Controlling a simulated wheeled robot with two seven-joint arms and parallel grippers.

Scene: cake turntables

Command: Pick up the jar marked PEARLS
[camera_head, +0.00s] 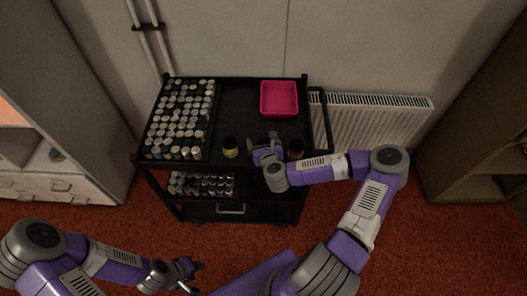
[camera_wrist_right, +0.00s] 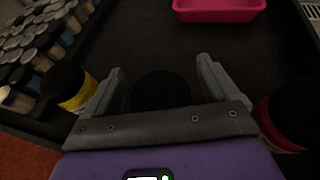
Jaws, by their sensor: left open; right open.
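Three dark-lidded jars stand apart from the rest along the front of the black cart's top. One jar has a yellow label (camera_head: 230,147) and also shows in the right wrist view (camera_wrist_right: 68,88). Another is red (camera_head: 295,150) and also shows in the right wrist view (camera_wrist_right: 285,122). A dark-lidded jar (camera_wrist_right: 161,90) stands between the fingers of my right gripper (camera_wrist_right: 160,66), which is open around it; its label is hidden. I cannot read PEARLS on any jar. My right gripper (camera_head: 264,148) is low over the cart's front. My left gripper (camera_head: 188,274) is open and empty, above the floor.
A rack of many lidded jars (camera_head: 180,118) fills the left of the cart top (camera_head: 238,105). A pink tray (camera_head: 279,98) sits at the back right. More jars (camera_head: 200,184) stand on the lower shelf. A radiator (camera_head: 375,118) is behind, right of the cart.

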